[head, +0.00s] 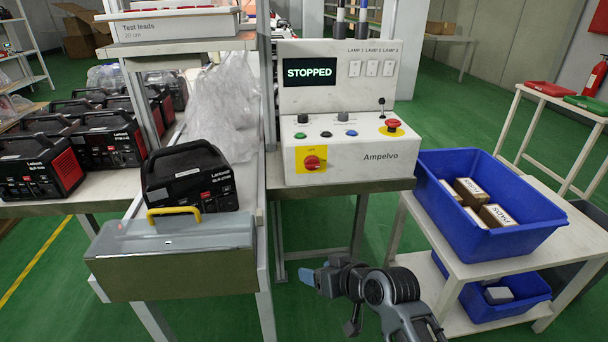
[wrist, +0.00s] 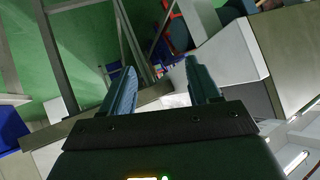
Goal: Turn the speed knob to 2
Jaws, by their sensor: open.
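The white Ampelvo control box (head: 350,155) stands on a bench at centre, with a screen (head: 309,72) reading STOPPED on its upright panel. Its sloped top has a dark knob (head: 302,118) at left and another dark knob (head: 343,116) near the middle. Their markings are too small to read, so I cannot tell which is the speed knob or its setting. My gripper (head: 329,301) is low in front of the bench, below the box and apart from it. In the wrist view my gripper (wrist: 160,72) has its fingers apart with nothing between them.
The box also has a red rotary switch (head: 313,162), a red mushroom button (head: 392,125), small push buttons and a lever (head: 381,106). A lidded case (head: 170,262) with a yellow handle is at left. A blue crate (head: 480,237) stands on a cart at right.

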